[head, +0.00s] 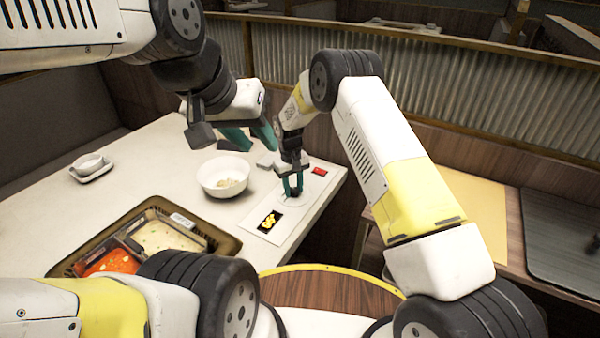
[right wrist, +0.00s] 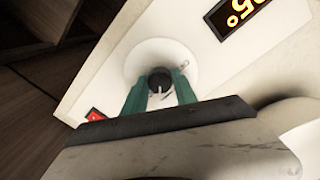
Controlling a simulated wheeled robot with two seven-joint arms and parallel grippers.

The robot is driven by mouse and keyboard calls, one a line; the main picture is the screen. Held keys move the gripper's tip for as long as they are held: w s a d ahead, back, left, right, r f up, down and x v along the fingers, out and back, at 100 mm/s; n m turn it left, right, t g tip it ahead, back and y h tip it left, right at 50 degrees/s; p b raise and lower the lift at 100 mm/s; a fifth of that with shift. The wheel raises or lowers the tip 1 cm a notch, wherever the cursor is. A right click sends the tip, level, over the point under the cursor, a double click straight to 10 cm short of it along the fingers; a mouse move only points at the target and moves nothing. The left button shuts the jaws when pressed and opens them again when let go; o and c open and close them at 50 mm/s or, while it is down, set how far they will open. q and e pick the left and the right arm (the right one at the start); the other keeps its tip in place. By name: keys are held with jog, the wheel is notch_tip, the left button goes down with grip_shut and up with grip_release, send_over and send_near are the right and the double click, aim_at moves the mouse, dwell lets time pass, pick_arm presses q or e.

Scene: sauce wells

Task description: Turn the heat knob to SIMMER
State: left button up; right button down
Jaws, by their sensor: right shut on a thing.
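The heat knob (right wrist: 160,80) is a small dark round knob on a pale round dial, with a light pointer mark facing the gripper side in the right wrist view. It sits on a white control panel (head: 317,206) at the table's right edge. My right gripper (head: 293,186) is shut on the knob from above, a teal finger on either side; its fingers also show in the right wrist view (right wrist: 159,90). The lettering around the dial is too small to read. My left gripper (head: 251,136) is open and empty, above the table behind the white bowl.
A display with yellow digits (head: 269,220) and a red patch (head: 319,171) are on the panel. A white bowl (head: 204,177) with pale food stands left of it. A brown tray (head: 223,243) holds orange and pale sauces.

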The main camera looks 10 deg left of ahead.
aim_at(293, 190)
jog(key=shift+d+n, duration=0.1)
jog(key=shift+n, duration=1.5)
jog(key=c, duration=1)
grip_release()
jog(key=shift+s+r, duration=0.15)
jog(key=shift+r, duration=3.75)
